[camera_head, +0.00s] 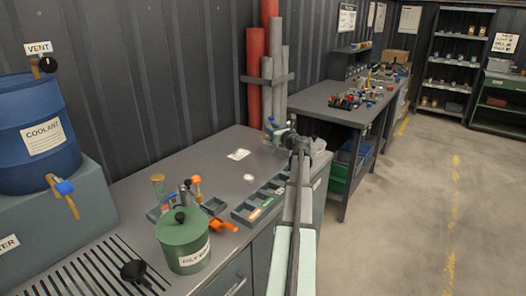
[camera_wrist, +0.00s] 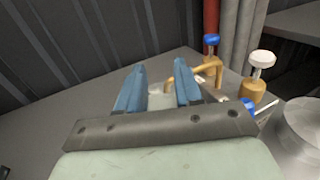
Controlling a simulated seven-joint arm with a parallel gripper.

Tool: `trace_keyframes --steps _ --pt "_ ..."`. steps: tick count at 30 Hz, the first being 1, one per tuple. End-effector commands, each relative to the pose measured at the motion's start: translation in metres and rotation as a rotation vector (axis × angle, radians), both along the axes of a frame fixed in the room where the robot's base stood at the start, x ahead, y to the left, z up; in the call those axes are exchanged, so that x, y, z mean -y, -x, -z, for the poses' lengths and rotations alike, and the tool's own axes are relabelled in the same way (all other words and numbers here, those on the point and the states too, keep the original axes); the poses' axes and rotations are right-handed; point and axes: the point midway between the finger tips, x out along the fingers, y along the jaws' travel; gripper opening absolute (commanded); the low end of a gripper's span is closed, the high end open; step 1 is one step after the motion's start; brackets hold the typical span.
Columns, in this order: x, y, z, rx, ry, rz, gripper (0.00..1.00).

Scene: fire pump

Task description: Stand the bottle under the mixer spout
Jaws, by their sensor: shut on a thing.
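My gripper (camera_head: 275,129) is over the far end of the grey bench; its blue fingers also show in the wrist view (camera_wrist: 160,88). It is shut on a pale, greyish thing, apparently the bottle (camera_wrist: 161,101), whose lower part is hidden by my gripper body. A bent tan spout (camera_wrist: 190,71) of the mixer reaches left, its end close to the fingers. I cannot tell whether the bottle is directly under it. The mixer also shows amber vessels, one with a blue top (camera_wrist: 211,58) and one with a white top (camera_wrist: 255,88). In the head view my arm mostly hides the mixer.
A green canister (camera_head: 183,241), a divided tray (camera_head: 257,203) and an orange-handled tool (camera_head: 223,225) stand on the near bench. A blue coolant drum (camera_head: 35,125) is at left. Red and grey pipes (camera_head: 254,80) stand behind the mixer. The middle bench is mostly clear.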

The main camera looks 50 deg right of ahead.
Motion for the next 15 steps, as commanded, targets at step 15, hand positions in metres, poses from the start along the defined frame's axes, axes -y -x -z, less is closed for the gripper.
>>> trace_keyframes --steps 15 --pt "0.002 -0.004 0.106 0.000 -0.001 -0.002 0.00"
